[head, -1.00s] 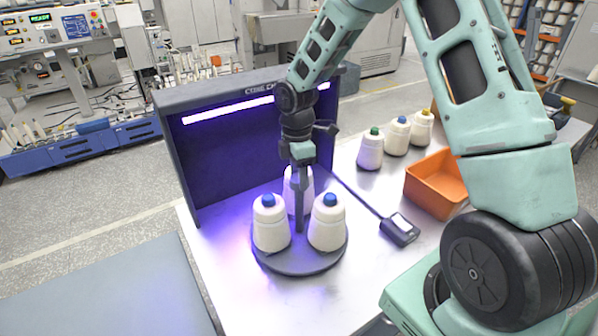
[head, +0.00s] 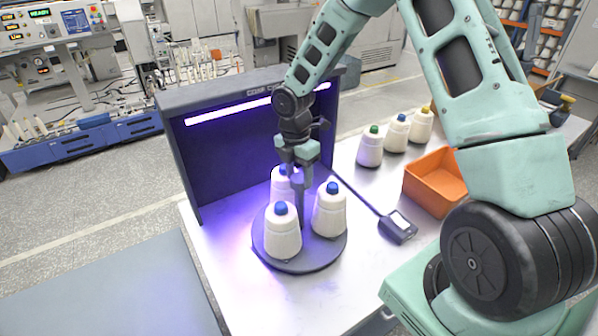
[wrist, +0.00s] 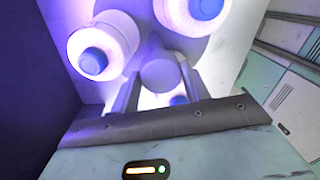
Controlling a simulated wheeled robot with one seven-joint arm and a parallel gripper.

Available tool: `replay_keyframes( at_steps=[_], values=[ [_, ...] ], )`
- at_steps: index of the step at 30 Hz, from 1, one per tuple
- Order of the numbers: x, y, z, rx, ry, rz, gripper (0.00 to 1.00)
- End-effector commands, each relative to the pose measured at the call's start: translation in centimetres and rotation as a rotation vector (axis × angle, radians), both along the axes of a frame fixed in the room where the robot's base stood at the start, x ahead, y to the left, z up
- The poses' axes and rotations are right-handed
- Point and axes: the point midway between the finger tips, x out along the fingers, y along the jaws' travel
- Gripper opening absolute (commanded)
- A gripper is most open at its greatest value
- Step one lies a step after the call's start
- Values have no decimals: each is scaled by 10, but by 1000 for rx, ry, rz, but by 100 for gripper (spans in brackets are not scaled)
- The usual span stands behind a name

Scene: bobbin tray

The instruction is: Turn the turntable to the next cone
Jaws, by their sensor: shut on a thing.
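The dark round turntable (head: 303,266) stands on the table in front of the cone-check booth. It carries three white cones with blue tips: one at the front (head: 283,236), one at the right (head: 329,214) and one at the back left (head: 279,188). My gripper (head: 299,200) reaches down between the cones at the turntable's middle. In the wrist view its fingers are shut on a round grey knob (wrist: 160,76) at the centre. Two cones (wrist: 100,48) (wrist: 195,12) show clearly there; the third is mostly hidden behind my gripper.
The dark booth (head: 225,150) with a lit violet strip stands behind the turntable. A handheld device (head: 397,226) with a cable lies to the right. An orange bin (head: 436,180) and three cones with green, blue and yellow tips (head: 396,134) stand farther right. The table's front is clear.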

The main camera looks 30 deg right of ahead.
Motion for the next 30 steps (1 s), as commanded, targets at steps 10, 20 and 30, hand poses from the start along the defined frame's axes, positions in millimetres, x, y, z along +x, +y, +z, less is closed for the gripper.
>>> replay_keyframes(
  at_steps=[10,20,30],
  values=[
    [1,1,2,1,-5,91,5],
    [1,1,1,1,-5,115,5],
    [1,1,1,1,-4,114,54]
  ],
)
